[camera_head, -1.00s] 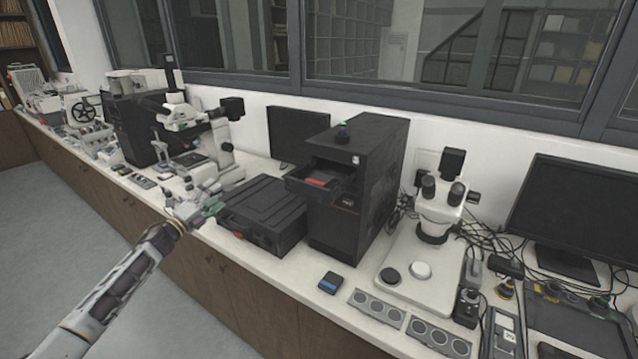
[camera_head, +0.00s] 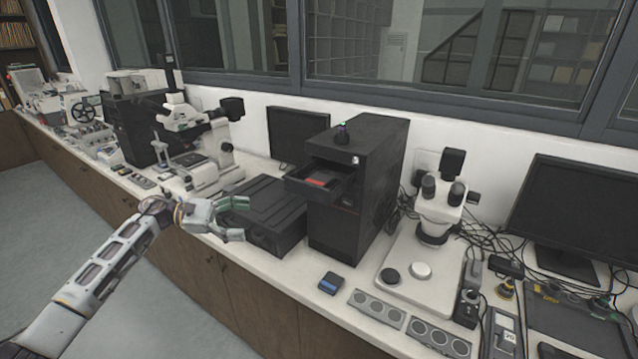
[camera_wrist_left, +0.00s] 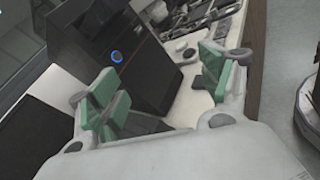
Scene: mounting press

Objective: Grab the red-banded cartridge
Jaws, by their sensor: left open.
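A red item (camera_head: 320,180), probably the red-banded cartridge, lies in the open drawer (camera_head: 312,189) at the upper front of the black press tower (camera_head: 352,205). The drawer's walls hide part of it, and I cannot make out a band. My left gripper (camera_head: 243,219) is open and empty, over the front of the flat black case, left of the tower and lower than the drawer. In the left wrist view its green-padded fingers (camera_wrist_left: 158,88) are spread, with the black tower (camera_wrist_left: 125,60) and its blue ring light beyond them. My right gripper is not in view.
A flat black case (camera_head: 268,212) lies left of the tower. A small blue-topped black block (camera_head: 331,283) and grey trays with round wells (camera_head: 377,308) lie near the counter's front edge. Microscopes (camera_head: 440,205) and monitors stand on both sides.

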